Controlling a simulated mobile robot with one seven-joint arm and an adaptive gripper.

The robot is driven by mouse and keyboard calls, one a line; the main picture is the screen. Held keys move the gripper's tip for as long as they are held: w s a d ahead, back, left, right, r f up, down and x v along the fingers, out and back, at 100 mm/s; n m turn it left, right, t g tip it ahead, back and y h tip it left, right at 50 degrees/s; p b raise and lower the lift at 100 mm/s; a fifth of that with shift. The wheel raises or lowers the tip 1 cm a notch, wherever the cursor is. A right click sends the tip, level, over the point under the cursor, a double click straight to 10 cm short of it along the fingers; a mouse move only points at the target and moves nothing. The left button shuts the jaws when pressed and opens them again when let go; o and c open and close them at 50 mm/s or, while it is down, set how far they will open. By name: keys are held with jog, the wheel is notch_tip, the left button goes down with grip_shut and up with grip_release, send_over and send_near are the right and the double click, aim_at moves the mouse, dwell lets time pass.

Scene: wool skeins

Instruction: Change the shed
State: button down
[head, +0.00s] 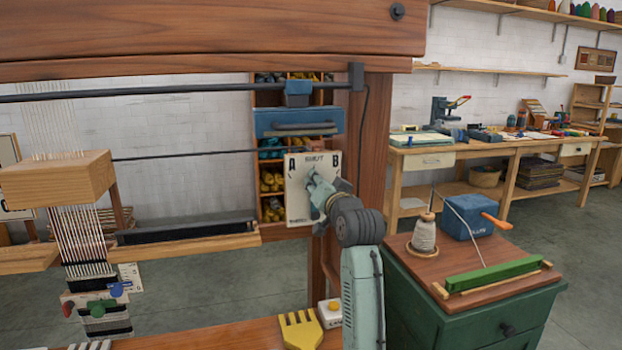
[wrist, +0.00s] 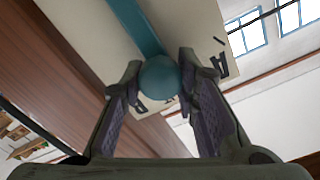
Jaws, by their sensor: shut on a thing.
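A pale shed plate (head: 298,208) with the letters A and B and the word SHUT hangs by the loom's right post. My gripper (head: 318,190) is in front of it and covers much of the lever. In the wrist view, a teal lever (wrist: 138,25) ends in a round teal knob (wrist: 158,78). My gripper (wrist: 160,92) is shut on this knob, one finger on each side. The letter A shows right of the knob and B lower left. I cannot tell exactly which mark the lever points at. Pale warp threads (head: 80,240) hang at the left.
The loom's wooden post (head: 368,130) stands close behind my gripper. A yellow comb-like piece (head: 300,330) lies on the front beam. A green cabinet (head: 470,310) at the right carries a thread cone (head: 424,235) and a blue box (head: 472,217).

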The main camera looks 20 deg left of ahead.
jog(key=d+m+p, duration=0.1)
jog(key=w+d+m, duration=0.1)
jog(key=m, duration=0.1)
jog(key=shift+w+d+f+p, duration=0.15)
jog(key=shift+w+d+p, duration=0.15)
jog(key=shift+p, duration=0.1)
jog(key=shift+w+d+f+m+p, duration=0.3)
jog(key=shift+d+m, duration=0.1)
jog(key=shift+m, duration=0.35)
jog(key=shift+w+d+f+m+p, duration=0.3)
jog(key=shift+d+m, duration=0.1)
jog(key=shift+m, duration=0.35)
jog(key=c, duration=1.2)
grip_release()
jog(key=shift+c, duration=0.2)
jog(key=v, duration=1.2)
